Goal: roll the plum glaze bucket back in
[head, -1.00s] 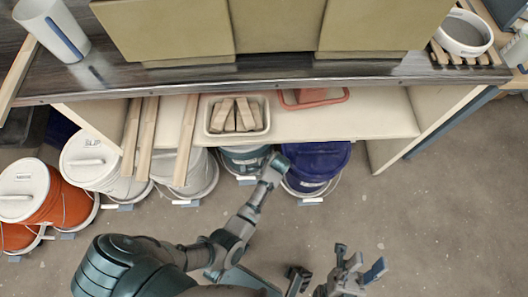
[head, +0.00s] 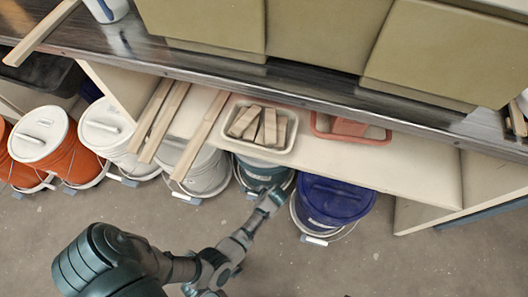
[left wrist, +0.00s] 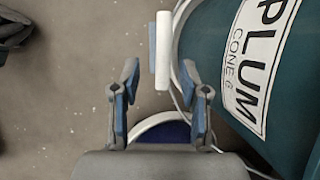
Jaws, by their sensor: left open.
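The plum glaze bucket is the teal bucket (head: 258,172) under the shelf, partly hidden by the shelf and my left arm. In the left wrist view, the bucket (left wrist: 222,45) fills the right side with its "PLUM CONE 6" label turned sideways. A white bar with a blue side (left wrist: 163,50) stands just beyond the fingertips, by the bucket's white rim; they look apart. My left gripper (head: 273,198) is in front of the bucket, its fingers hard to make out there. In the left wrist view, the gripper (left wrist: 164,85) is open and empty. My right gripper is out of view.
A dark blue bucket (head: 335,200) stands close on the right. Grey-white (head: 203,172), white (head: 118,135) and orange (head: 62,150) buckets stand to the left. The shelf (head: 400,165) overhangs, with a tray of blocks (head: 232,139) and wooden slats (head: 165,122). Floor in front is clear.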

